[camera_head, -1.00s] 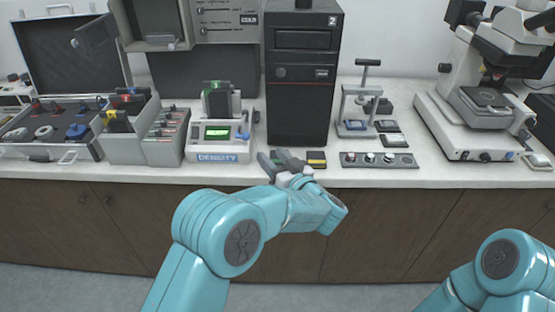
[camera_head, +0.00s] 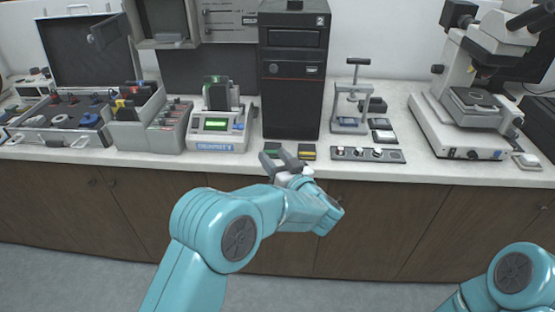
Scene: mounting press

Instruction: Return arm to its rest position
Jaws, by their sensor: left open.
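My left arm (camera_head: 238,238) is teal and reaches in from the bottom left. My left gripper (camera_head: 276,160) is grey, open and empty. In the picture it overlaps the front edge of the counter, by two small dark blocks with green and yellow marks. Part of my right arm (camera_head: 512,272) shows at the bottom right corner; its gripper is out of view.
The white counter (camera_head: 330,171) holds an open case (camera_head: 62,140), grey bins (camera_head: 142,136), a density meter (camera_head: 217,128), a black tower (camera_head: 292,80), a small hand press (camera_head: 352,105), a button panel (camera_head: 368,155) and a microscope (camera_head: 465,110). Wooden cabinets (camera_head: 400,225) stand below.

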